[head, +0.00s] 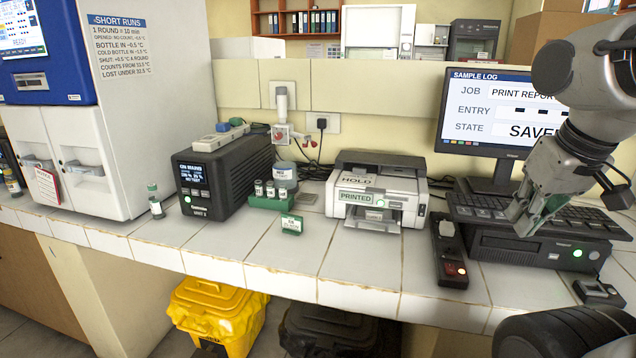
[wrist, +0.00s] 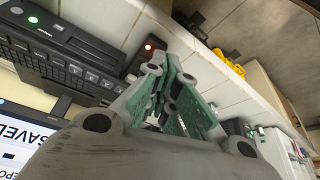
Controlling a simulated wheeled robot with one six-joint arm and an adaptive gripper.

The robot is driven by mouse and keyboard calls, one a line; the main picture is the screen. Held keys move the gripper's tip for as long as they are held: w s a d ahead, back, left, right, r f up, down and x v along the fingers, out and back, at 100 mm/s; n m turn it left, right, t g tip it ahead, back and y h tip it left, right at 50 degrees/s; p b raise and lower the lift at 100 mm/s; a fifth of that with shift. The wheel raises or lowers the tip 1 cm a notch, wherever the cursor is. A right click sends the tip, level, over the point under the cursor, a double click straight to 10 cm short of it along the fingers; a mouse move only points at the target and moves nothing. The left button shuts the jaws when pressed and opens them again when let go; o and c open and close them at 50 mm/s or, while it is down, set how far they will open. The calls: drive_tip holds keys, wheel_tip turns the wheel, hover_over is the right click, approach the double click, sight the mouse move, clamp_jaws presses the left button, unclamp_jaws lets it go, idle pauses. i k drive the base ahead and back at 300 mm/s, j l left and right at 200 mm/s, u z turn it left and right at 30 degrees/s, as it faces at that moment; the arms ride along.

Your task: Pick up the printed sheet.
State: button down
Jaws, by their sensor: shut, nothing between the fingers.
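The printer (head: 410,187) stands on the tiled bench in the middle of the head view, with a green "PRINTED" label on its front and a "HOLD" label on top. A pale, sheet-like piece (head: 373,216) shows low in its front slot; I cannot tell for sure whether it is the printed sheet or part of the tray. My gripper (head: 522,217) is at the right, over the front of the keyboard, apart from the printer. It is shut and empty. In the wrist view its green-padded fingers (wrist: 158,75) are together, and no sheet shows.
A power strip (head: 449,254) with a lit red switch lies between the printer and the keyboard (head: 545,215). A monitor (head: 488,115) stands behind. A green vial rack (head: 270,198) and a black unit (head: 228,175) stand left of the printer. Bare tiles (head: 360,262) lie before the printer.

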sight(359, 176)
drive_tip(key=i+j, duration=0.15)
drive_tip(key=j, duration=0.2)
drive_tip(key=i+j+z, duration=0.15)
drive_tip(key=i+j, duration=0.2)
drive_tip(key=j, duration=0.35)
drive_tip(key=i+j+z, duration=0.15)
drive_tip(key=j, duration=0.2)
